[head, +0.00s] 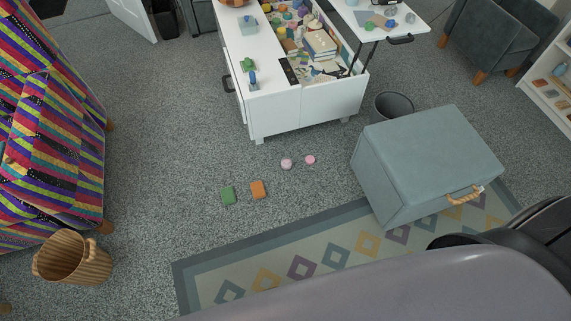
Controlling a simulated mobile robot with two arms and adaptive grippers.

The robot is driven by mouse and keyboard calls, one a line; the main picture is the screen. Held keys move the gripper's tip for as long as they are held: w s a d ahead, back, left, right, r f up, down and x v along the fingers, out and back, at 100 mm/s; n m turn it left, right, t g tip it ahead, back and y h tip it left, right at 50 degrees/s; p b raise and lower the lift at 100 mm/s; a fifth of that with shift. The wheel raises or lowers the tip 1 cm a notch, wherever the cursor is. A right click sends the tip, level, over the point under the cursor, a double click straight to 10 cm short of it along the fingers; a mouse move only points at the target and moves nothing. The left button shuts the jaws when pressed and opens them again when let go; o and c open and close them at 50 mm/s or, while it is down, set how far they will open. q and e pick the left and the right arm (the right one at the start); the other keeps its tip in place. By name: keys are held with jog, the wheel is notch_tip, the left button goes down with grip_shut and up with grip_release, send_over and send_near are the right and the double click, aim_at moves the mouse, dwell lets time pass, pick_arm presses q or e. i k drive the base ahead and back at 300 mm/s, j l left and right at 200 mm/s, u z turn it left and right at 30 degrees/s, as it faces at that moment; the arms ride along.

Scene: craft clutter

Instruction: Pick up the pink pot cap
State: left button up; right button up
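Two small pink round things lie on the grey carpet in front of the white cabinet. The left one (286,164) is paler, with whitish and pink parts. The right one (310,160) is a stronger, more even pink and sits a short gap away from it. They are too small to tell for sure which is the pot cap. Neither of my grippers is in view; only parts of my own body fill the bottom and lower right.
A green block (227,195) and an orange block (259,189) lie nearby on the carpet. A white cabinet (318,116) stands behind, a blue-grey ottoman (425,150) and dark bin (394,104) to the right. A patterned rug (333,255) lies in front; a wicker basket (92,265) stands left.

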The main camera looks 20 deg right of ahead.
aim_at(309, 159)
jog(key=i, duration=0.25)
jog(key=i+j+z, duration=0.15)
jog(key=i+z, duration=0.2)
jog(key=i+j+z, duration=0.4)
jog(key=i, duration=0.2)
jog(key=l, duration=0.1)
